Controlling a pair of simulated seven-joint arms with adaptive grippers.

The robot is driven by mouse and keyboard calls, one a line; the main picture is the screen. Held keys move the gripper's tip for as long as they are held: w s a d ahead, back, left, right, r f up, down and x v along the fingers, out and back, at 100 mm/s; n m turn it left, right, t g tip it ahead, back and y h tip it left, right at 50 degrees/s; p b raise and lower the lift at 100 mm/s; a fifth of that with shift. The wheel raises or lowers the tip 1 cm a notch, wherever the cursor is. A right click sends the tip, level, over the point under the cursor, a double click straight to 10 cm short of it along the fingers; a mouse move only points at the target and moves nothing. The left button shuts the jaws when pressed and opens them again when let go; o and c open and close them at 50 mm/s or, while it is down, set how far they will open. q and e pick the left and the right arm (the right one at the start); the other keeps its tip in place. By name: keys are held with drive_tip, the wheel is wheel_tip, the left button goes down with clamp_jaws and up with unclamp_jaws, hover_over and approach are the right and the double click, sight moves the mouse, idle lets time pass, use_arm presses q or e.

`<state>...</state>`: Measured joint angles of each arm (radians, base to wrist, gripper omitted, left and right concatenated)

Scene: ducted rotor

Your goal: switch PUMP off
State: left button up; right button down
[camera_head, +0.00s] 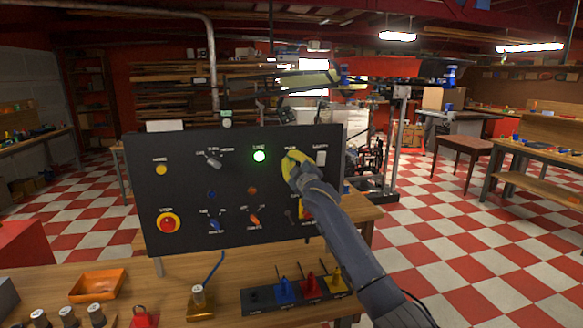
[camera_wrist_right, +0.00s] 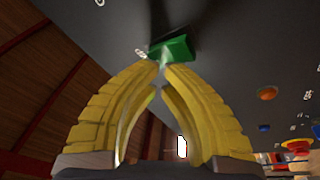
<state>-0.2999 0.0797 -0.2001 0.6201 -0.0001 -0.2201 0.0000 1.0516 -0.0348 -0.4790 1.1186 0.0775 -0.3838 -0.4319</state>
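The dark control panel (camera_head: 185,190) stands upright on the wooden bench. My right gripper (camera_head: 290,158) reaches its upper right part, below a small label too blurred to read surely. In the right wrist view, a green switch piece (camera_wrist_right: 172,50) juts from the panel face right at the fingertips. My yellow right gripper fingers (camera_wrist_right: 163,70) are brought together at their tips, against or just below the green piece; I cannot tell whether they touch it. The gripper hides this switch in the head view. My left gripper is not in view.
A lit green lamp (camera_head: 259,156), a grey selector (camera_head: 213,160), a red stop button (camera_head: 168,223) and a white rocker (camera_head: 320,158) are on the panel. An orange tray (camera_head: 97,286) and a block with coloured levers (camera_head: 296,294) lie in front on the bench.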

drive_tip(key=shift+w+a+f, duration=0.2)
drive_tip(key=shift+w+f, duration=0.2)
drive_tip(key=shift+w, duration=0.4)
idle(1.2)
idle(0.4)
drive_tip(key=shift+s+d+r, duration=0.2)
drive_tip(key=shift+s+r, duration=0.2)
drive_tip(key=shift+s, duration=0.4)
drive_tip(key=shift+s+d+r, duration=0.2)
drive_tip(key=shift+s+r, duration=0.15)
drive_tip(key=shift+s, duration=0.4)
drive_tip(key=shift+s+d+r, duration=0.15)
drive_tip(key=shift+s+r, duration=0.15)
drive_tip(key=shift+s, duration=0.4)
drive_tip(key=shift+s+d+r, duration=0.2)
drive_tip(key=shift+s+r, duration=0.15)
drive_tip(key=shift+s, duration=0.4)
